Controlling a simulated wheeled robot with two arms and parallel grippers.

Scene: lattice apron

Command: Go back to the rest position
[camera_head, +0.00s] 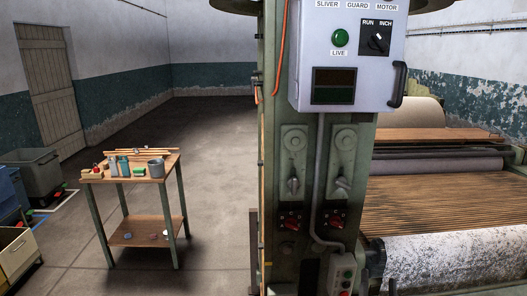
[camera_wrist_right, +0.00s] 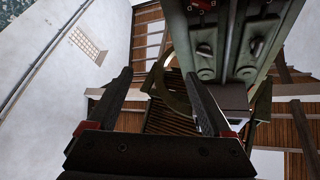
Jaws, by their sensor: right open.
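My right gripper (camera_wrist_right: 159,74) shows in the right wrist view, with its two dark fingers standing apart. It is open, and I see nothing held between the fingertips. Beyond the fingers are a ring-shaped part and brown slatted surfaces, at a distance I cannot judge. I cannot make out either gripper in the head view. My left gripper is in neither view.
A green machine column (camera_head: 317,160) with a grey control box (camera_head: 350,50) stands close ahead. Floor between table and column is clear.

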